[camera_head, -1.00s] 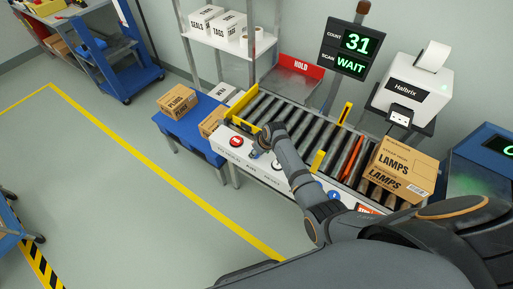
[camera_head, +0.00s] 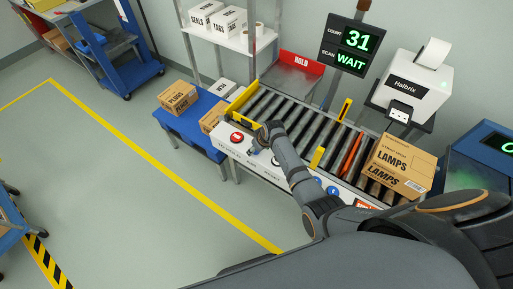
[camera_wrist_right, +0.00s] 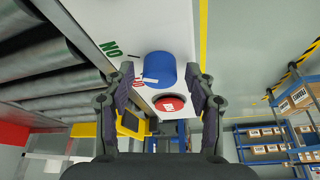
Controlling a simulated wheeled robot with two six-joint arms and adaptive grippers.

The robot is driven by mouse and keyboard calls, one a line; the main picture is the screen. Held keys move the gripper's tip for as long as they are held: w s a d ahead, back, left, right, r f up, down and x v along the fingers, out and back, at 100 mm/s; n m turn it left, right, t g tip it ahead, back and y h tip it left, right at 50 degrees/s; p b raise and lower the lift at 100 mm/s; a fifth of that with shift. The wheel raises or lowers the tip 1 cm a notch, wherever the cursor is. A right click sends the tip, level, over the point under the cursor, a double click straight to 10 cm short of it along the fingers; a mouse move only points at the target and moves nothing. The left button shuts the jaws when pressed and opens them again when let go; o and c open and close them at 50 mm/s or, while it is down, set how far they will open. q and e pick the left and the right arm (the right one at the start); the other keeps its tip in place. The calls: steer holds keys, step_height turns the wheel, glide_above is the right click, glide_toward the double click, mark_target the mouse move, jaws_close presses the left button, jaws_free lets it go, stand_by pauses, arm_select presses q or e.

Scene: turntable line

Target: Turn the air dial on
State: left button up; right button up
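The air dial (camera_wrist_right: 160,69) is a blue round knob with a white mark, on a white panel beside the letters "NO", seen upside down, in the right wrist view. In the head view, a small blue part of it (camera_head: 254,149) shows beside my right gripper (camera_head: 264,135), at the left end of the panel. My right gripper (camera_wrist_right: 160,88) is open, with one finger on each side of the dial in the picture. Gaps show between the fingers and the dial. My left gripper is not in view.
A red button (camera_wrist_right: 170,103) sits close by the dial; it also shows in the head view (camera_head: 237,137). A roller conveyor (camera_head: 300,117) runs behind the panel, with a lamps carton (camera_head: 402,160) at its right. A blue table (camera_head: 190,122) with cartons stands left.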

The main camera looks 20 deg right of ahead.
steer(key=v, duration=1.2)
steer(key=shift+s, duration=0.1)
